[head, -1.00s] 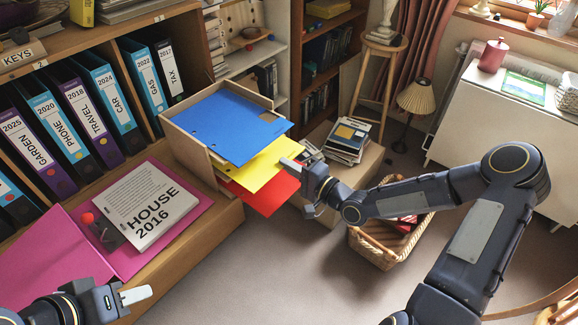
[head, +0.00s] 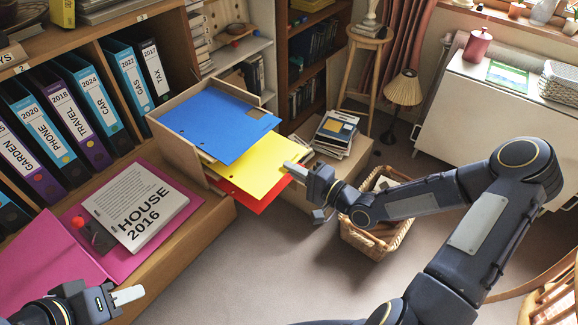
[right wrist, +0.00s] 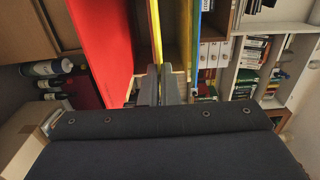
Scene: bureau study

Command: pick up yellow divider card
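The yellow divider card (head: 262,166) sticks out of the front of a wooden tray (head: 182,150), between a blue card (head: 215,122) above and a red card (head: 238,198) below. My right gripper (head: 292,168) is at the yellow card's outer edge. In the right wrist view its two fingers (right wrist: 158,72) are close together with the edge of the yellow card (right wrist: 155,30) between them. The red card (right wrist: 100,45) is left of them there and the blue card (right wrist: 196,50) right. My left gripper (head: 128,295) is at the lower left, away from the cards; its opening is unclear.
A pink folder (head: 45,245) and a HOUSE 2016 book (head: 135,205) lie on the desk left of the tray. Several binders (head: 85,120) stand behind. A wicker basket (head: 368,240) and a box with magazines (head: 340,130) stand on the floor at right.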

